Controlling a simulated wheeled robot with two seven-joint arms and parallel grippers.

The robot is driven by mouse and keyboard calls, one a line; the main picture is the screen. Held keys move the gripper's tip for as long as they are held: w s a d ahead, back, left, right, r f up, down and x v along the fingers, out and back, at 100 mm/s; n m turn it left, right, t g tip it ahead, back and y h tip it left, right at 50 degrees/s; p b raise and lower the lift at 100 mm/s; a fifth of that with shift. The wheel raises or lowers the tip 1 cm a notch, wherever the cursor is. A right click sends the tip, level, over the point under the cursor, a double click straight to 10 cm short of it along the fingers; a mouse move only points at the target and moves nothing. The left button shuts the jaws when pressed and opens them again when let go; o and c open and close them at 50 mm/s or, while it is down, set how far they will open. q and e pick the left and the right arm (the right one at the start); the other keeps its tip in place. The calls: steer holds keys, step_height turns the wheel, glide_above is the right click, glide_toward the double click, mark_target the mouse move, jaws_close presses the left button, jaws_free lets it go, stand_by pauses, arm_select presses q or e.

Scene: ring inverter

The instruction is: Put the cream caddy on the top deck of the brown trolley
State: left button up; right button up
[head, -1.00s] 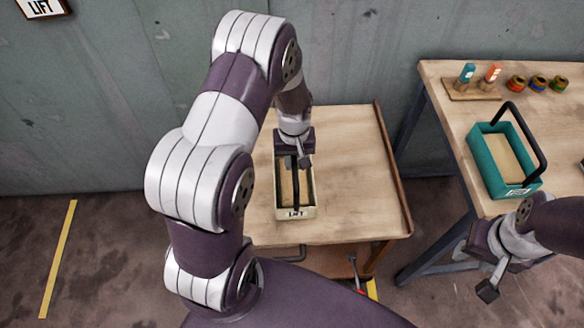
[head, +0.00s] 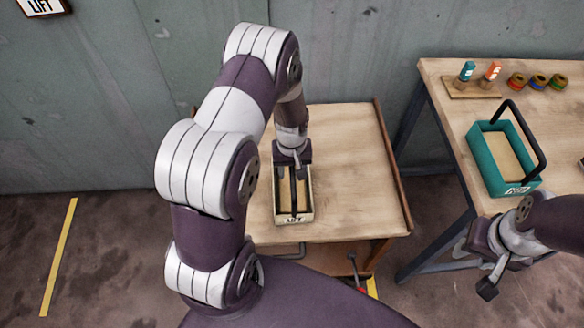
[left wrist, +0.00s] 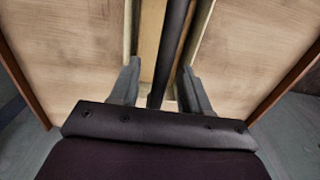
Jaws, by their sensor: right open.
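The cream caddy (head: 306,203) is an open box with a black handle (left wrist: 171,45) and a LIFT label on its near end. In the head view it is on the top deck (head: 350,170) of the brown trolley, left of the middle, and looks upright. My left gripper (head: 293,172) is over it, at the handle. In the left wrist view its two fingers (left wrist: 160,80) stand apart on either side of the handle, with a gap at the left finger. The caddy's underside is hidden. My right gripper (head: 484,270) is open and empty, right of the trolley.
A workbench (head: 440,90) at the right holds a teal caddy (head: 482,165) with a black handle, a small wooden stand (head: 470,90) with bottles, and several coloured round pots. The trolley has a raised right edge (head: 394,165). The deck right of the cream caddy is clear.

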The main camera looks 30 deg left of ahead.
arm_select(q)
step_height(320, 180, up, 12)
steer(key=s+d+r+m, duration=0.3)
steer(key=s, duration=0.2)
steer(key=s+d+r+m+t, duration=0.1)
steer(key=s+d+r+m, duration=0.2)
steer(key=s, duration=0.2)
steer(key=shift+s+m, duration=0.3)
steer(key=shift+s, duration=0.1)
steer(key=shift+s+d+r, duration=0.1)
